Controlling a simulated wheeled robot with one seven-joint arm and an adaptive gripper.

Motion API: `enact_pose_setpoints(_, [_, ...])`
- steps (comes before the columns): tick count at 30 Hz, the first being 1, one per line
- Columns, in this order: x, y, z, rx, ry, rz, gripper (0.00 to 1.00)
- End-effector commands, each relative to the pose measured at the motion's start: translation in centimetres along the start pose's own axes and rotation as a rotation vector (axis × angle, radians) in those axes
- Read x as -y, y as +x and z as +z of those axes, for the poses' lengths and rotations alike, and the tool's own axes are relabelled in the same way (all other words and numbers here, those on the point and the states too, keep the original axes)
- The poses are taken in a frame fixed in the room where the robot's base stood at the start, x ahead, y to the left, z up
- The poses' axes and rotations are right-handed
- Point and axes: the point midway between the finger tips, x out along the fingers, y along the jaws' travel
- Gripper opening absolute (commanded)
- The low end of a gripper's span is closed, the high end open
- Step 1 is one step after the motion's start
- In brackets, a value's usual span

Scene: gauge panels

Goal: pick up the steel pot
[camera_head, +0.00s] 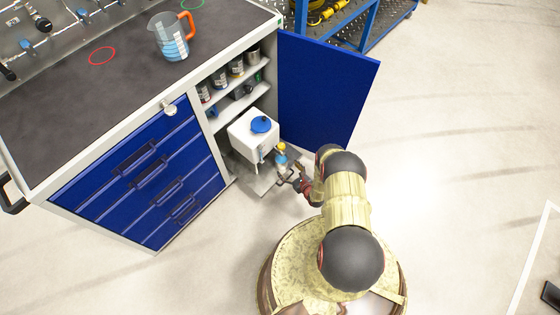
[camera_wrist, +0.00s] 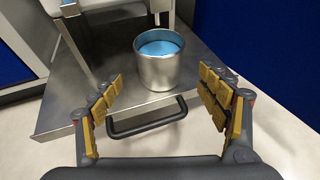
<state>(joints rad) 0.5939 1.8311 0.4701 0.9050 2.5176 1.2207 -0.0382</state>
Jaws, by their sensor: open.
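The steel pot (camera_wrist: 160,66) stands upright on a metal pull-out shelf (camera_wrist: 62,105) in the wrist view, with light blue contents inside. It is partly hidden in the head view, where its light blue top (camera_head: 281,159) shows beside my gripper. My gripper (camera_wrist: 161,80) is open, with its yellow-padded fingers spread left and right and the pot ahead between them. The fingers look apart from the pot. In the head view my gripper (camera_head: 288,166) is low in front of the open cabinet.
A dark handle (camera_wrist: 148,122) sticks out from the shelf's front edge. A white container (camera_head: 252,136) with a blue cap stands behind the pot. The open blue door (camera_head: 325,90) is at right. Cans (camera_head: 220,78) fill the upper shelf. A jug (camera_head: 169,38) stands on the worktop.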

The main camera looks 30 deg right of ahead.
Motion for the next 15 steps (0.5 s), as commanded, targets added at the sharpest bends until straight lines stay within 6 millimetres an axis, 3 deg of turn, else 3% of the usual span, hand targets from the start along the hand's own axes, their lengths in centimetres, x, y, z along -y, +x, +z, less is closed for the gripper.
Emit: enact_pose_setpoints(15, [0.0,4.5,0.0,0.011,0.0,-0.009,0.76])
